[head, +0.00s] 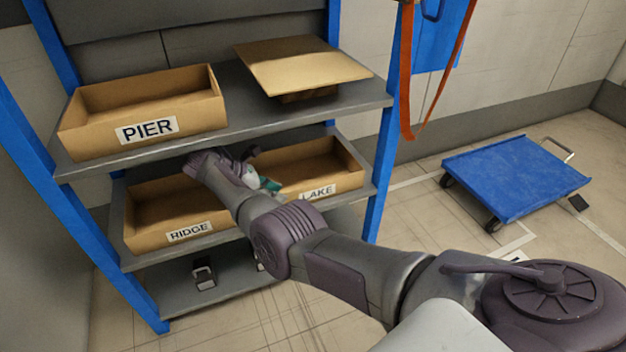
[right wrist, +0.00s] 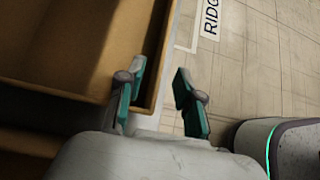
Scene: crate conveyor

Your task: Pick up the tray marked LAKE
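The tray marked LAKE (head: 343,180) is an open brown cardboard tray on the middle shelf, at the right. Its label faces front; my right arm and gripper hide its left end. My right gripper (head: 268,184) is near that left end, by the gap to the RIDGE tray (head: 150,241). In the right wrist view my right gripper (right wrist: 160,72) is open, its teal fingers apart. The RIDGE tray's front corner (right wrist: 157,85) shows between them, with no clear contact. A brown surface at lower left is probably the LAKE tray (right wrist: 18,140). My left gripper is out of view.
The PIER tray (head: 88,142) and a flat brown box (head: 303,64) stand on the top shelf (head: 240,110). Blue posts (head: 385,150) frame the rack. An orange strap (head: 408,90) hangs at its right. A blue trolley (head: 515,178) stands on the floor.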

